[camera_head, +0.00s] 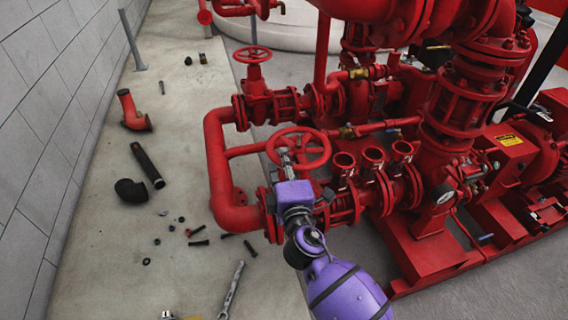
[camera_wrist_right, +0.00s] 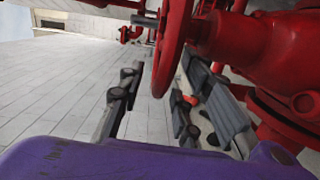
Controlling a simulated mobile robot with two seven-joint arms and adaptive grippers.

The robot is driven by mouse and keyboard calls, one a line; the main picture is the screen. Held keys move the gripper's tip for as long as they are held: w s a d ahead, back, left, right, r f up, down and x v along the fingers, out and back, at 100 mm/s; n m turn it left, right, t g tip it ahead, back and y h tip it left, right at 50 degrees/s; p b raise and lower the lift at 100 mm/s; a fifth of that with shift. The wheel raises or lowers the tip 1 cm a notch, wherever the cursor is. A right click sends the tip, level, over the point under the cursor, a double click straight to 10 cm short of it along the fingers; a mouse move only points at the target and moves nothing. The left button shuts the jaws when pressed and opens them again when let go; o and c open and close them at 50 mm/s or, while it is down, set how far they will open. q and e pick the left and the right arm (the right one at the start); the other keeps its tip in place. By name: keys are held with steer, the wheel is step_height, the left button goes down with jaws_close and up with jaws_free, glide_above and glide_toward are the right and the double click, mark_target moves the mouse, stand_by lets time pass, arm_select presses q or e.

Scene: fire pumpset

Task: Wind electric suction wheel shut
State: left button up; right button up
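A red handwheel (camera_head: 317,161) sits on a valve of the red pump pipework, just beyond my right gripper (camera_head: 286,158). No label shows that it is the electric suction wheel. In the right wrist view this wheel (camera_wrist_right: 174,45) appears nearly edge-on. Its lower rim reaches down between the two dark fingers of my right gripper (camera_wrist_right: 160,105), which stand apart with a gap on both sides. I cannot tell whether either finger touches the rim. The purple gripper body hides a little of the valve below. My left gripper is not in view.
A second red handwheel (camera_head: 252,54) stands farther back on the same pipework. Three open red cups (camera_head: 372,157) stand right of the near wheel. Loose pipe pieces (camera_head: 147,165), bolts and a wrench (camera_head: 231,290) lie on the floor beside a grey wall (camera_head: 45,120).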

jaws_close()
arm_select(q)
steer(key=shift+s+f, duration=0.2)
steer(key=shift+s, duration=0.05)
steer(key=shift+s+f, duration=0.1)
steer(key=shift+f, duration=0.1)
arm_select(e)
steer(key=shift+a+h, duration=0.1)
steer(key=shift+h, duration=0.2)
